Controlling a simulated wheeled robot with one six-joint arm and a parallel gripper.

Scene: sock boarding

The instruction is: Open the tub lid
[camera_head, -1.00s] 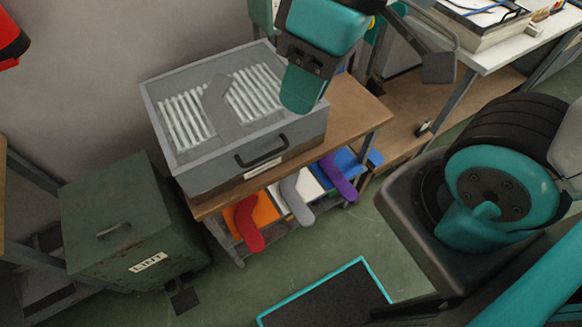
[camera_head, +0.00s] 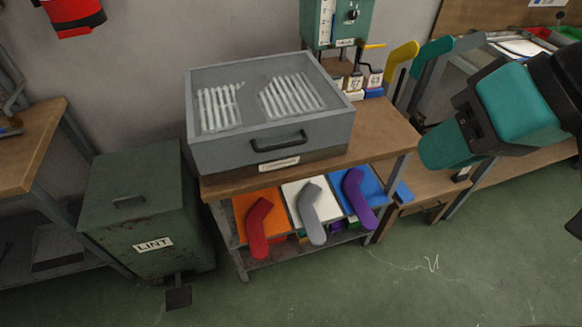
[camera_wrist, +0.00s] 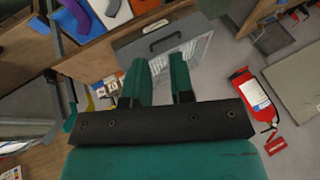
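The grey tub (camera_head: 222,158) stands on a wooden bench top. Its lid (camera_head: 250,80) looks shut and see-through, with pale ribbed racks showing beneath. A dark bar handle (camera_head: 278,141) is on the front side, above a white label. In the wrist view, the tub also shows near the top middle, with its handle (camera_wrist: 165,43). My gripper (camera_head: 432,152) is to the right of the tub in the head view, apart from it. In the wrist view, the two teal fingers of my gripper (camera_wrist: 160,78) are spread with nothing between them.
A green LINT bin (camera_head: 130,205) with a foot pedal stands left of the bench. Red, grey and purple sock-shaped forms hang below the front edge. A green machine (camera_head: 338,22) and small boxes stand behind the tub. A fire extinguisher (camera_head: 75,15) hangs on the wall. The floor in front is clear.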

